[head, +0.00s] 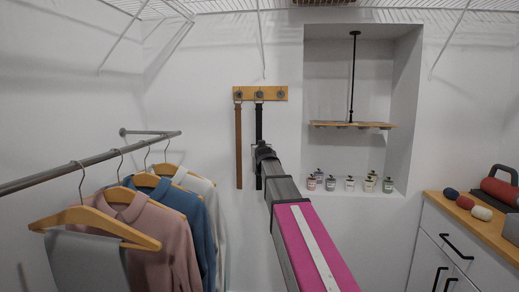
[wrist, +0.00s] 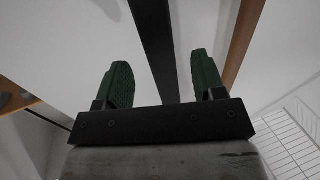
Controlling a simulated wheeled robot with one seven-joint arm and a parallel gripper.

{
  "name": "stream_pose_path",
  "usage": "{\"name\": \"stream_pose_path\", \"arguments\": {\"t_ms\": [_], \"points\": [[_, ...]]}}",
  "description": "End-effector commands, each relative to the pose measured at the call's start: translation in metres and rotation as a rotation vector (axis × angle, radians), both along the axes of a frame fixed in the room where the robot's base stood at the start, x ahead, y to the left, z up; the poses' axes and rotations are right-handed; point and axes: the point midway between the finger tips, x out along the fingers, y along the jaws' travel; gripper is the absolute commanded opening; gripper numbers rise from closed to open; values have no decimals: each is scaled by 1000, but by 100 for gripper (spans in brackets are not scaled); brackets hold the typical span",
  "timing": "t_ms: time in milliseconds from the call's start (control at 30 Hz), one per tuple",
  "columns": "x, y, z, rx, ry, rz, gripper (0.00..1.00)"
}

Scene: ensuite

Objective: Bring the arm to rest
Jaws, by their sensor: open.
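My gripper (head: 263,152) reaches out toward the back wall, in front of the black belt (head: 259,121). The black belt hangs from a hook of the wooden rack (head: 242,92). In the wrist view my gripper (wrist: 160,68) has its two green fingers wide apart. A black strap (wrist: 150,38), seemingly that belt, runs through the gap between them, with space on both sides. Whether it touches the gripper is not clear. In the head view my arm hides part of the belt. The brown belt (head: 239,145) hangs just to the left.
Shirts on hangers (head: 150,225) hang from a rail (head: 90,160) at left. A wall niche at right holds a wooden shelf (head: 352,125) and several small jars (head: 350,184). A cabinet (head: 440,240) stands at far right. Wire shelving (head: 215,7) runs overhead.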

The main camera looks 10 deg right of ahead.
Motion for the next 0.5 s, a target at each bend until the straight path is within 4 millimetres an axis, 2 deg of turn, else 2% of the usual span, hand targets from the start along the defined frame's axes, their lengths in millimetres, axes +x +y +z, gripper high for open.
{"name": "stream_pose_path", "arguments": {"t_ms": [33, 300, 500], "points": [[-12, 1, -1, 0, 0, 0, 63], [-64, 3, -1, 0, -1, 0, 63], [-86, 4, -4, 0, 6, 0, 63]]}}
